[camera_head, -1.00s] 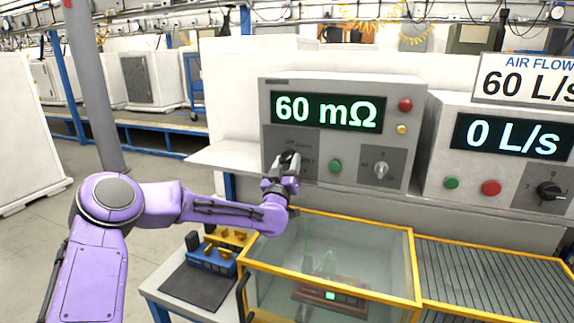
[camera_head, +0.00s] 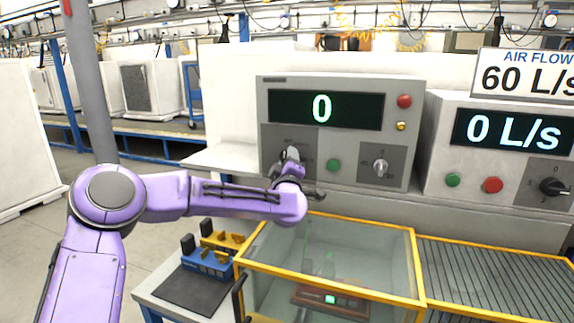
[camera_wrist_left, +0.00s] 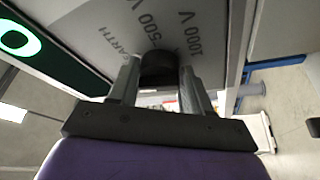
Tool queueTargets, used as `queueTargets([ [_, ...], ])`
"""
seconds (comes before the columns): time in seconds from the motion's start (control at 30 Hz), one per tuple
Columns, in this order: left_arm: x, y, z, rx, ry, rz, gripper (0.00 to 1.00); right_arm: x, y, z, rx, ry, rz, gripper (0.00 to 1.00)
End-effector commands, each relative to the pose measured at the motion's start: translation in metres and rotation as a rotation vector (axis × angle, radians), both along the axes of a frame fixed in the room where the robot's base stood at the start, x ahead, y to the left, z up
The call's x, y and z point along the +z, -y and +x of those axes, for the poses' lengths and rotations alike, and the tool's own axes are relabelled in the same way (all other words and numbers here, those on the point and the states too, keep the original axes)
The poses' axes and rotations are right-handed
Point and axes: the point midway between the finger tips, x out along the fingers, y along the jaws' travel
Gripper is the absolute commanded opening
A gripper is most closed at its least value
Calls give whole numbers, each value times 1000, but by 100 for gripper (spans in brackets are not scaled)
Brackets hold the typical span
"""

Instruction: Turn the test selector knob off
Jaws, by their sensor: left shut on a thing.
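The test unit (camera_head: 340,84) is a grey box whose screen (camera_head: 326,110) now reads 0. The test selector knob is black and sits on the dark panel at the unit's lower left; in the head view my gripper hides it. In the left wrist view the knob (camera_wrist_left: 158,68) lies between my two fingers, with the labels EARTH, 500 V and 1000 V around it. My left gripper (camera_head: 292,155), also in the wrist view (camera_wrist_left: 160,85), is shut on the knob. My right gripper is not in view.
Beside the knob are a green button (camera_head: 333,165) and a silver knob (camera_head: 380,167). Red (camera_head: 404,101) and yellow (camera_head: 401,126) buttons sit above. An air-flow unit (camera_head: 440,155) stands to the right. A yellow-framed glass box (camera_head: 415,255) stands below my arm.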

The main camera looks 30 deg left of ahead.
Motion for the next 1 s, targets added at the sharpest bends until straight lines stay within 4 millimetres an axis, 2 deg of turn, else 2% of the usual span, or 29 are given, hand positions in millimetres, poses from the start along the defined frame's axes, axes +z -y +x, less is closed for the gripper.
queueTargets([
  [0.33, 1, 0, 0, 0, 27, -114, 18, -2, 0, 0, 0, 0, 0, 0],
  [0.83, 1, 0, 0, 1, 32, -130, 18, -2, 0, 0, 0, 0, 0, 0],
  [0.87, 1, 0, 0, 1, 32, -130, 58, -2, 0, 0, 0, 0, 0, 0],
  [0.9, 1, 0, 0, 0, 32, -130, 71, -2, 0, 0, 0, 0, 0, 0],
  [1.0, 1, 0, 0, 0, 31, -129, 73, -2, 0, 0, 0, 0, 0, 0],
])
